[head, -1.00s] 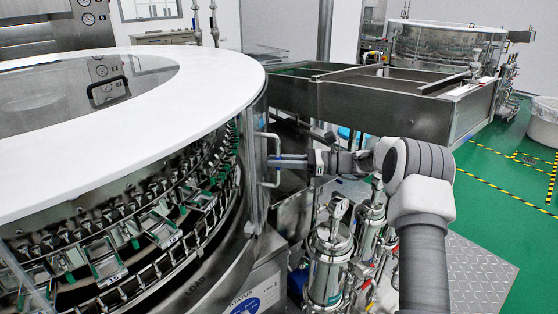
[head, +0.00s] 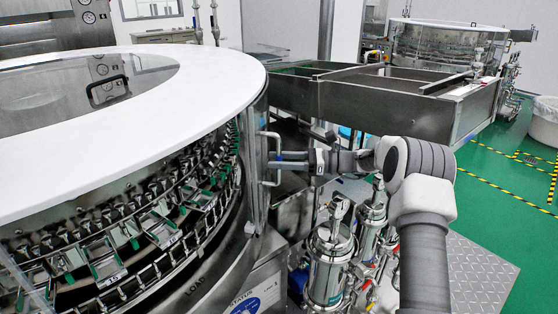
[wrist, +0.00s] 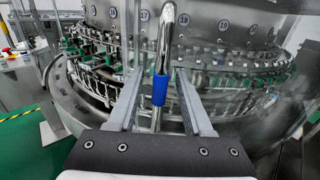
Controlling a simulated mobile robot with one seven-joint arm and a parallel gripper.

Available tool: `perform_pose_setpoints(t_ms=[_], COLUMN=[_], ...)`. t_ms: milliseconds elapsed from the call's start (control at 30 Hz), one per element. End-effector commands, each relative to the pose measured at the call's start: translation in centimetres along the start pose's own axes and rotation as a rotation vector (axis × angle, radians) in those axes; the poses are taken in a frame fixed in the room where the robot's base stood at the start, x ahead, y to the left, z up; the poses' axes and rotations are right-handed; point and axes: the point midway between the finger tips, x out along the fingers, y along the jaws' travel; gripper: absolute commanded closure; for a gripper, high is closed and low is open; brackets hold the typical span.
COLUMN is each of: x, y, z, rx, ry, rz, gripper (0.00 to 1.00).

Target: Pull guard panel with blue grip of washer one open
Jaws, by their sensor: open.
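The washer's guard panel (head: 250,170) is a clear curved panel at the right side of the near round machine in the head view. Its upright metal handle (head: 264,136) stands on the panel's edge. In the wrist view the handle (wrist: 166,40) is a shiny bar with a blue grip (wrist: 160,90) on it. My gripper (wrist: 159,76) is open, with one finger on each side of the bar and a gap on both sides at the blue grip. In the head view my gripper (head: 277,160) reaches the handle from the right, and its fingertips partly cover the grip.
Steel filter housings (head: 331,262) with valves stand below my arm. A steel trough (head: 385,98) runs behind it towards a second round machine (head: 434,45). Clear green floor (head: 508,160) lies at the right. Small carriers (head: 160,228) line the near machine's inside.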

Motion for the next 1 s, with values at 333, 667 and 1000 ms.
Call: perform_pose_setpoints(t_ms=[333, 667, 1000], x=[-3.6, -11.7, -16.9], y=[-0.1, -0.1, 0.0], z=[0.1, 0.1, 0.0], rx=[0.0, -0.001, 0.0], ry=[0.0, 0.0, 0.0], rz=[-0.005, -0.005, 0.0], gripper=[0.49, 0.49, 0.49])
